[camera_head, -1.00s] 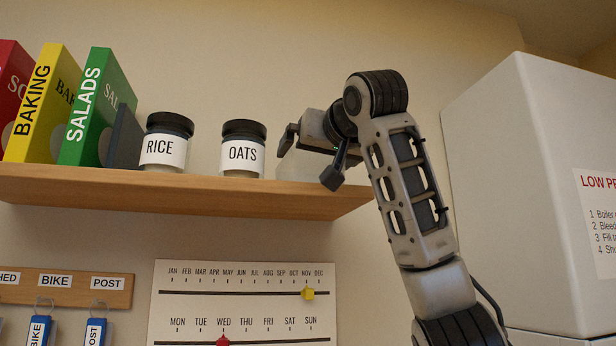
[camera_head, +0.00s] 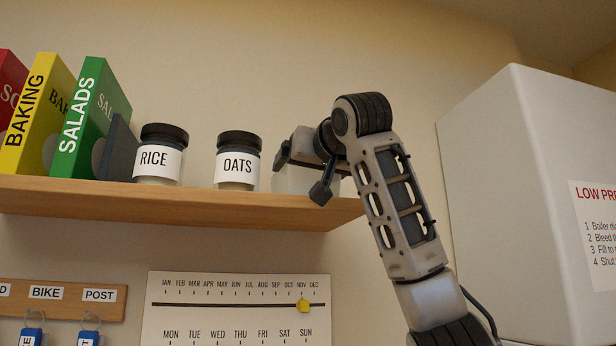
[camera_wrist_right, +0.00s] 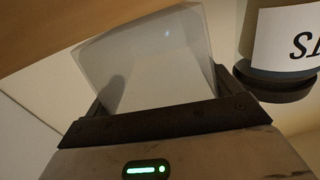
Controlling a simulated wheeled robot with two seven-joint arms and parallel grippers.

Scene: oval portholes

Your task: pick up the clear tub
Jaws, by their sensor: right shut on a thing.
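The clear tub (camera_head: 291,181) is pale and see-through, at the right end of the wooden shelf, right of the oats jar. It is partly hidden by my right gripper (camera_head: 302,173). In the right wrist view the tub (camera_wrist_right: 145,62) fills the space between the two dark fingers of my right gripper (camera_wrist_right: 152,95), which is shut on it. The tub's base looks at or very near the shelf top; I cannot tell whether it touches. My left gripper is not in view.
The oats jar (camera_head: 237,166) stands close left of the tub, with the rice jar (camera_head: 159,160) beyond it and several books (camera_head: 85,125) farther left. The shelf (camera_head: 190,200) ends just right of the tub. A large white boiler casing (camera_head: 520,190) stands at the right.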

